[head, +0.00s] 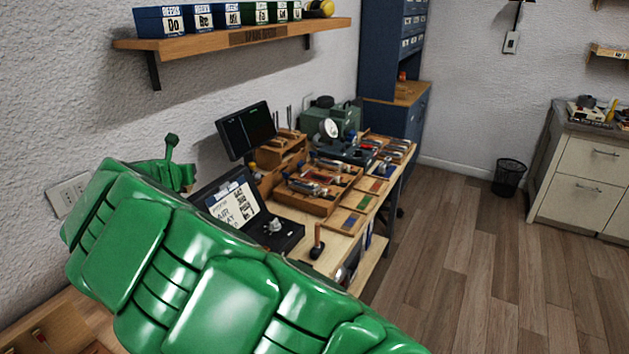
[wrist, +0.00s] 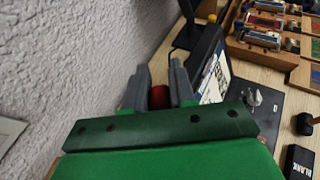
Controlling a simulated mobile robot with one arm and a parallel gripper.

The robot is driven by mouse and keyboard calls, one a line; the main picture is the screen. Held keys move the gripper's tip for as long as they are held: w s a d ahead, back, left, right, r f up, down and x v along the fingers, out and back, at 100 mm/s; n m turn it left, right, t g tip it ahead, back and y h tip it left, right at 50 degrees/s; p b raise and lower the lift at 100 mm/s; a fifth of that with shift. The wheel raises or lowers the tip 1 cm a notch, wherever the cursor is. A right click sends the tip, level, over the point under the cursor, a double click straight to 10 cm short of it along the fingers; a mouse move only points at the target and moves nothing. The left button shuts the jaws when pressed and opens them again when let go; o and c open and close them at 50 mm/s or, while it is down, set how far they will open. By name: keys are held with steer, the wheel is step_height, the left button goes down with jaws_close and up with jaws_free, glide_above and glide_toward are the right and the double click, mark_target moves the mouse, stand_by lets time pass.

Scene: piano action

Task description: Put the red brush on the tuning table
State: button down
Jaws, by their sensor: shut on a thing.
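In the wrist view, my gripper (wrist: 160,85) has its two grey fingers closed on a red thing (wrist: 160,97), which looks like the red brush. Only a small part of it shows between the fingers; the rest is hidden. The gripper is near the white wall, left of a dark laptop-like case. In the head view my green arm covers the front left, and the fingers and brush cannot be made out. A light wood table (head: 339,243) with tools stands beyond the arm, probably the tuning table; its surface also shows in the wrist view (wrist: 256,73).
An open black case (head: 272,232), wooden tool trays (head: 305,203), a dark monitor (head: 245,130) and a green machine (head: 330,118) crowd the table. A wall shelf (head: 235,38) with boxes hangs above.

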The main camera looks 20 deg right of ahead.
steer(key=w+d+n+y, duration=0.1)
steer(key=w+d, duration=0.1)
steer(key=d, duration=0.1)
steer(key=w+d+n+y, duration=0.1)
steer(key=w+d, duration=0.1)
steer(key=d, duration=0.1)
steer(key=w+d+y, duration=0.1)
steer(key=w+d, duration=0.1)
steer(key=d, duration=0.1)
steer(key=shift+w+d+r+n, duration=0.15)
steer(key=shift+w+r+n, duration=0.1)
steer(key=shift+w+n, duration=0.15)
steer(key=s+d+f+n+g+y, duration=0.15)
steer(key=d+n+y, duration=0.45)
steer(key=d, duration=1.4)
steer(key=s+d+n+g+y, duration=0.2)
steer(key=s+d+y, duration=0.1)
steer(key=s+d, duration=0.65)
steer(key=shift+n, duration=0.3)
step_height(320, 180, down, 23)
steer(key=shift+w+d+f, duration=0.15)
steer(key=shift+f, duration=0.15)
steer(key=c, duration=0.9)
jaws_free()
steer(key=shift+c, duration=0.2)
